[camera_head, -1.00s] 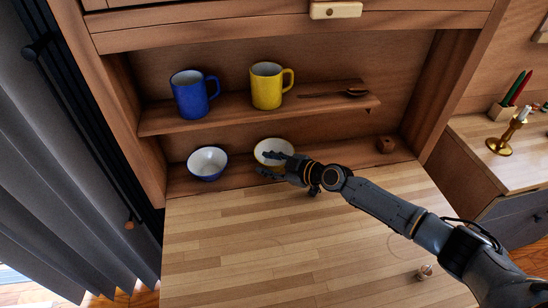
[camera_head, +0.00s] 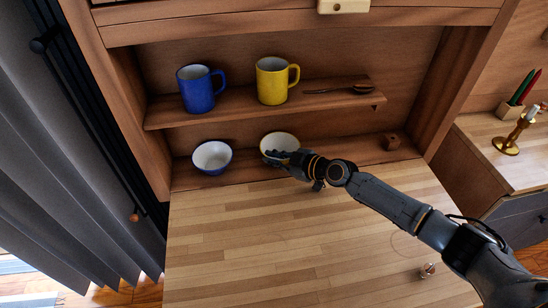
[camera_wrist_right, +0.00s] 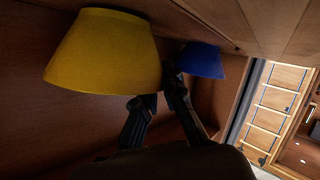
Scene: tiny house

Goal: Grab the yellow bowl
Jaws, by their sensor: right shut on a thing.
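The yellow bowl (camera_head: 279,143) has a pale inside and sits on the lower shelf, partly hidden by my right gripper. In the right wrist view the yellow bowl (camera_wrist_right: 103,55) looms large at the left, right at the fingers. My right gripper (camera_head: 275,157) reaches in from the right and is shut on the bowl's near rim. Its fingers also show in the right wrist view (camera_wrist_right: 158,95); the exact contact is partly hidden. My left gripper is not in view.
Above are a blue mug (camera_head: 197,92), a yellow mug (camera_head: 271,82) and a wooden spoon (camera_head: 350,90). The wooden tabletop (camera_head: 270,235) in front is mostly clear.

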